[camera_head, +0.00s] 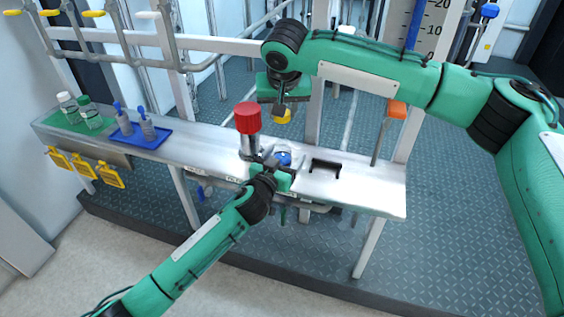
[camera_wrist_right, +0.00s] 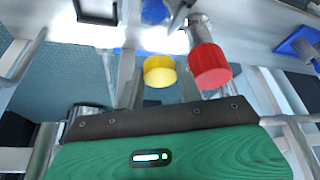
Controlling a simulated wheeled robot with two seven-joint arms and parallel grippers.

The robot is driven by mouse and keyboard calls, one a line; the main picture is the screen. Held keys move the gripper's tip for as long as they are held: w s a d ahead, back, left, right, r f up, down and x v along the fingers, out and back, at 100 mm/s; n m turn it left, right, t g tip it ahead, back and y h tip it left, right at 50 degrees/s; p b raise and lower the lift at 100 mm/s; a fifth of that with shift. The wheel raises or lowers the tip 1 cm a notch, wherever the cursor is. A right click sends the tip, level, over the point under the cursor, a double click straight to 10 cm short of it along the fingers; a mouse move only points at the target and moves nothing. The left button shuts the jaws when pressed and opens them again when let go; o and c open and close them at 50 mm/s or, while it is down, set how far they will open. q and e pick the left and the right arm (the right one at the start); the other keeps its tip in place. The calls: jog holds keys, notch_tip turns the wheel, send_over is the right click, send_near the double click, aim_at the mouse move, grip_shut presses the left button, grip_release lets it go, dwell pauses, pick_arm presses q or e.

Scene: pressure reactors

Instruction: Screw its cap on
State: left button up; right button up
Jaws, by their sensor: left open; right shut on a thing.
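A yellow cap (camera_head: 283,117) is held in my right gripper (camera_head: 281,104), above the bench. It also shows between the grey fingers in the right wrist view (camera_wrist_right: 160,71). Below it, a vessel with a blue top or contents (camera_head: 284,156) stands on the bench. It is partly hidden by my left gripper (camera_head: 272,160), which is open beside it. I cannot tell whether the left fingers touch it. The blue part also shows at the top of the right wrist view (camera_wrist_right: 155,12).
A metal vessel with a red cap (camera_head: 248,118) stands upright close to the left. A black bracket (camera_head: 325,168) lies right on the bench (camera_head: 375,190).

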pick_arm(q)
jog(key=c, duration=1.5)
pick_arm(e)
send_over(282, 141)
jog(key=shift+s+f, duration=0.25)
jog(key=shift+f, duration=1)
jog(key=shift+s+f, duration=0.2)
jog(key=shift+f, duration=1.05)
pick_arm(q)
jog(key=shift+r, duration=0.1)
pick_arm(e)
jog(key=shift+f, duration=1.5)
pick_arm(q)
grip_shut()
pick_arm(e)
jog(key=o, duration=0.9)
